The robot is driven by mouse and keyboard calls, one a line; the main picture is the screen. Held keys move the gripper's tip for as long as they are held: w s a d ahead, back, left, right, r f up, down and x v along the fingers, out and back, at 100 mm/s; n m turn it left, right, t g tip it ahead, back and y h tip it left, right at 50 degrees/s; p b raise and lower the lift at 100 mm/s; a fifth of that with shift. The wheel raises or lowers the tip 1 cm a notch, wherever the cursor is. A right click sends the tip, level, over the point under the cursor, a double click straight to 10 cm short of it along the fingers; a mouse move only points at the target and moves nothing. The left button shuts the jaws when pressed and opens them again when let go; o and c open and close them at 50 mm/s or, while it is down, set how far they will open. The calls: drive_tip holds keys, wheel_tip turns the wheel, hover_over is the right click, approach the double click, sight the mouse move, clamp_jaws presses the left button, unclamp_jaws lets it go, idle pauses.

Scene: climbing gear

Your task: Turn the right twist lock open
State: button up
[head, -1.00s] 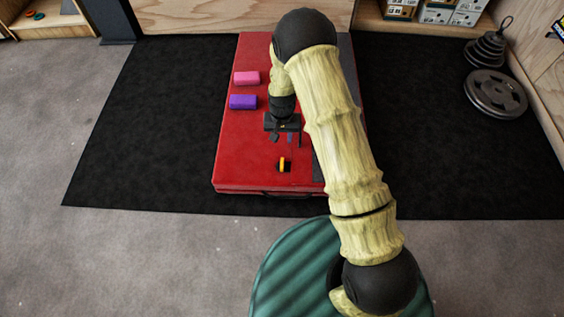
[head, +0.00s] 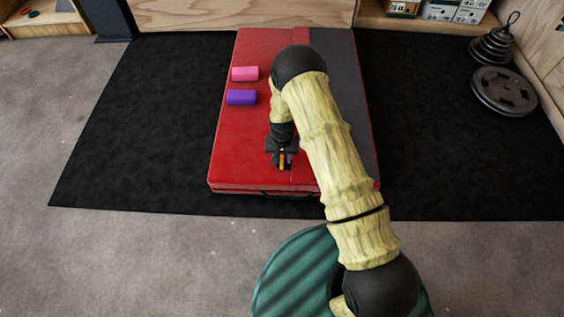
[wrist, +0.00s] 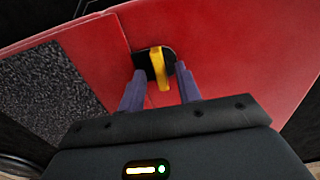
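A twist lock with a yellow handle on a black base (wrist: 158,66) is set in the red crash pad (wrist: 225,50), near the pad's front edge. In the head view the yellow handle (head: 282,161) is mostly hidden by my gripper (head: 283,164). In the wrist view my gripper (wrist: 160,72) is open, with one finger on each side of the yellow handle. A gap shows between each finger and the handle, and I cannot tell whether either touches it. Only one lock shows.
A pink block (head: 245,74) and a purple block (head: 241,97) lie on the pad, left of my arm. Black matting (head: 130,130) around the pad is clear on the left. Weight plates (head: 503,92) lie at the far right. Boxes (head: 455,10) stand at the back.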

drive_tip(key=shift+f, duration=0.6)
drive_tip(key=shift+c, duration=0.2)
clamp_jaws()
